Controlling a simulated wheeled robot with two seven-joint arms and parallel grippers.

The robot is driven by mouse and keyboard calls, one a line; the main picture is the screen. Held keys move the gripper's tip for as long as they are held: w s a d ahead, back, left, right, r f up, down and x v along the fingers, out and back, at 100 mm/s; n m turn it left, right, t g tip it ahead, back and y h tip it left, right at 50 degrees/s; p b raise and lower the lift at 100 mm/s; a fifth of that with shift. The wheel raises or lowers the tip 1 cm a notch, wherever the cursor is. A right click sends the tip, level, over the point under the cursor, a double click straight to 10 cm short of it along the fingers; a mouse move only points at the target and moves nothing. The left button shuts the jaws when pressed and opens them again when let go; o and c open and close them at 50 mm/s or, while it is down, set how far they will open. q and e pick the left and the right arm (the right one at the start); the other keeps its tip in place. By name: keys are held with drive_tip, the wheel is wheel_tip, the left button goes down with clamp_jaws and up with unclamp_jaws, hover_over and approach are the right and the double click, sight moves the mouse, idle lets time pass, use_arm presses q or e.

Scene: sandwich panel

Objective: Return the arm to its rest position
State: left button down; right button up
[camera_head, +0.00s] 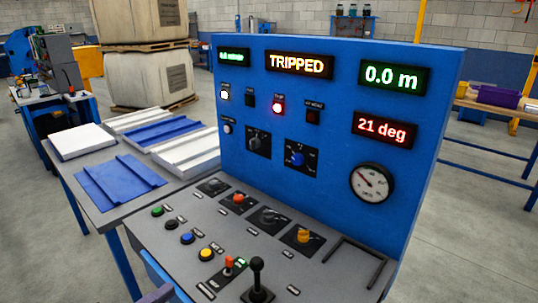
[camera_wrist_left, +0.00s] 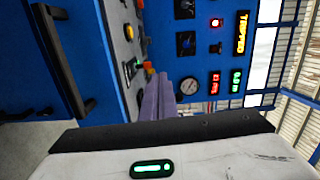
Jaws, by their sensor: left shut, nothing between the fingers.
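My left gripper (camera_head: 158,295) shows only as a small purple tip at the bottom edge of the head view, in front of the console. In the left wrist view its purple fingers (camera_wrist_left: 158,98) are together and empty, pointing toward the console, with no visible contact. The blue control panel (camera_head: 330,150) has a lit "TRIPPED" display (camera_head: 295,64), a "0.0 m" display (camera_head: 394,77) and a "21 deg" display (camera_head: 383,130). It also shows turned sideways in the left wrist view (camera_wrist_left: 205,62). My right gripper is in neither view.
The sloped grey console (camera_head: 220,240) carries coloured buttons, knobs, a black joystick (camera_head: 257,280) and a dark rail (camera_head: 350,258). A table to the left holds blue and white panels (camera_head: 118,183). The left wrist view shows a black handle (camera_wrist_left: 62,62) on a blue front.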

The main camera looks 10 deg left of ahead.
use_arm(q)
drive_tip(key=s+a+f+n+g+y, duration=0.35)
drive_tip(key=f+n+y, duration=0.25)
drive_tip(key=n+y, duration=0.8)
drive_tip(key=s+d+f+n+g+h, duration=0.2)
drive_tip(key=s+d+n+g+h, duration=0.15)
drive_tip(key=s, duration=0.45)
drive_tip(key=s+d+f+n+g+h, duration=0.2)
drive_tip(key=s+d+n+g, duration=0.25)
drive_tip(key=s, duration=0.35)
drive_tip(key=w+d+f+t+h, duration=0.1)
drive_tip(key=w+d+f+t, duration=0.2)
drive_tip(key=f, duration=0.9)
drive_tip(key=d+t, duration=0.2)
drive_tip(key=shift+d+f+h, duration=0.15)
drive_tip(key=shift+d+h, duration=0.15)
drive_tip(key=shift+h, duration=0.05)
